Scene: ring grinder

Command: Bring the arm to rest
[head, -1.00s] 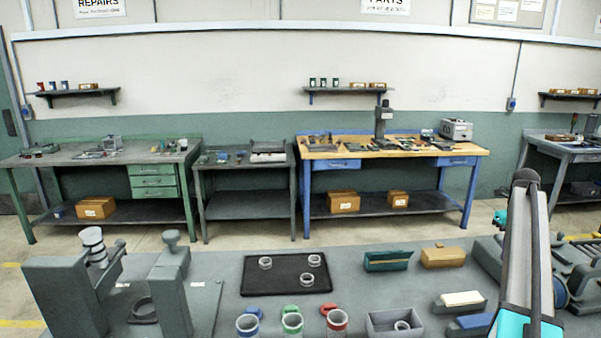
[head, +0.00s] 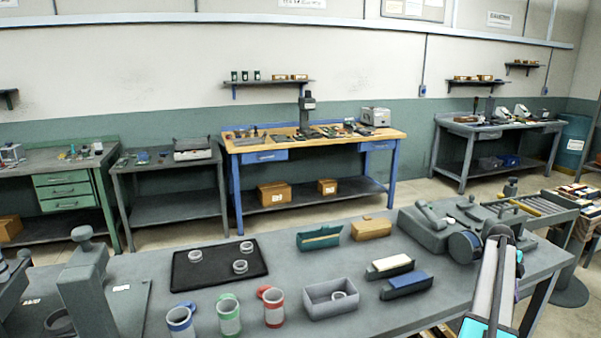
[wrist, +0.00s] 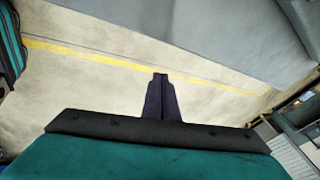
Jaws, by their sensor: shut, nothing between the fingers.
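In the wrist view my gripper (wrist: 160,78) has its two dark fingers together, with nothing between them. It hangs over bare concrete floor with a yellow line (wrist: 95,58), beside a grey surface (wrist: 210,30). In the head view my arm (head: 485,290) rises at the lower right, in front of the grey workbench (head: 390,318). I cannot make out the fingers in that view.
On the bench are a black mat (head: 215,275) with several rings, blue, green and red cups, including the red one (head: 273,310), a grey bin (head: 328,302) holding a ring, and blocks. A grinder-like machine (head: 440,235) stands at the right, close to my arm.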

